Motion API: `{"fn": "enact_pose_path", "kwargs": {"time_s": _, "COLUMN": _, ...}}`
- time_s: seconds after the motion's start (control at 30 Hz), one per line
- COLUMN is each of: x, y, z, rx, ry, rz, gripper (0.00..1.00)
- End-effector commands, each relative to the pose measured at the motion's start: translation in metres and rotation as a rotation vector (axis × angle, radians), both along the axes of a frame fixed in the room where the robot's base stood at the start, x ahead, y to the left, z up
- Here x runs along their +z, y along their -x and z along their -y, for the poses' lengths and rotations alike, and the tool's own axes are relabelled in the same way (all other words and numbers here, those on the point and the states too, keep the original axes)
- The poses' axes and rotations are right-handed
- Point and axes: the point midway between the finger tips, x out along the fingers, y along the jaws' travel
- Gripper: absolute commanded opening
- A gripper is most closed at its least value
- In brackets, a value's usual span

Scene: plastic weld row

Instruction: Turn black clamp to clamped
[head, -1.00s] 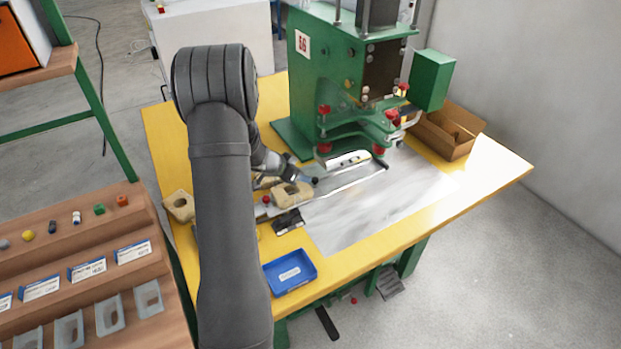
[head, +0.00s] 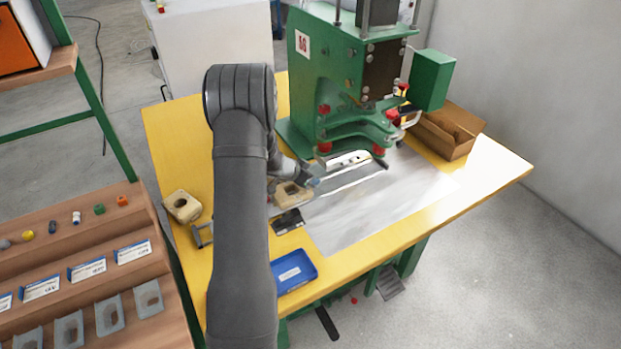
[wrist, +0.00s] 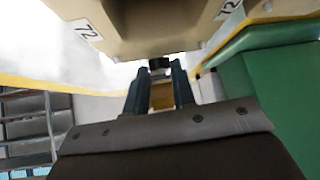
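My gripper (head: 312,178) is low over the table, beside a tan block and left of the press. In the wrist view its two fingers (wrist: 160,75) stand apart with a gap between them. A small black piece (wrist: 159,63), possibly the black clamp's handle, shows at the fingertips; I cannot tell whether they touch it. In the head view the clamp cannot be made out clearly, as my arm and gripper cover that spot. The tan block (head: 290,194) lies by the gripper; a tan body labelled 72 (wrist: 150,28) fills the top of the wrist view.
The green press (head: 325,75) stands behind, with red knobs. A metal sheet (head: 370,205) covers the table's middle. A blue tray (head: 294,272), a black item (head: 288,221), another tan block (head: 182,206) and a cardboard box (head: 446,130) are also on the yellow table.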

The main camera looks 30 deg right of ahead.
Motion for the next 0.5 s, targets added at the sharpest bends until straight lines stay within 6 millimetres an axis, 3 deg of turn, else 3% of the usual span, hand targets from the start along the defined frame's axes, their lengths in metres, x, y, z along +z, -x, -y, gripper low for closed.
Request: {"fn": "enact_pose_path", "kwargs": {"time_s": 0.5, "x": 0.0002, "y": 0.0029, "z": 0.0008, "rx": 0.104, "ry": 0.000, "rz": -0.001, "gripper": 0.01}}
